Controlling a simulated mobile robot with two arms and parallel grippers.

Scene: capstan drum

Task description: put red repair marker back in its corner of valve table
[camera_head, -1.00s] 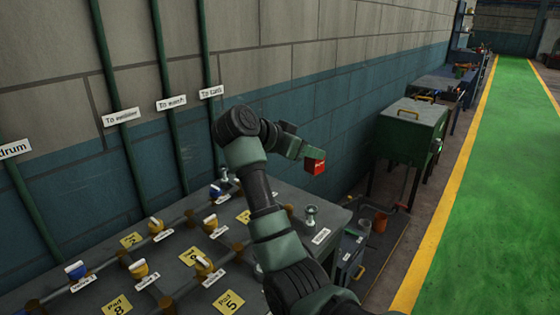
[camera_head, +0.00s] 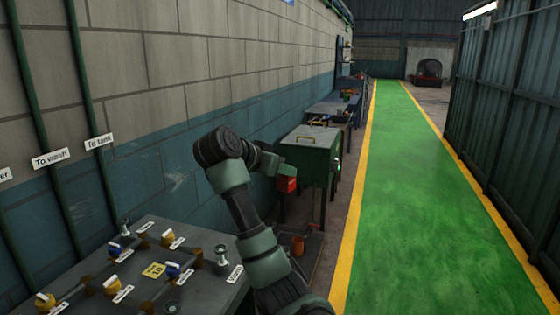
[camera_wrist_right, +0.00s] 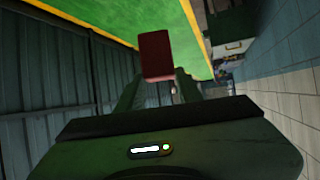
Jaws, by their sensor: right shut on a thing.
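The red repair marker (camera_head: 287,184) is a small red block held up in the air, clear of the table, in the head view. My right gripper (camera_head: 284,172) is shut on it. In the right wrist view the red marker (camera_wrist_right: 156,56) stands out beyond the gripper (camera_wrist_right: 156,88), dark red against the green floor. The valve table (camera_head: 205,290) is at the lower left of the head view, left of my right arm, with valves, pipes and a yellow pad label. My left gripper is not in view.
A green cabinet (camera_head: 312,157) with a yellow handle stands beyond the gripper, against the wall. Benches (camera_head: 328,108) line the wall farther back. The green walkway (camera_head: 430,220) with yellow edges is clear.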

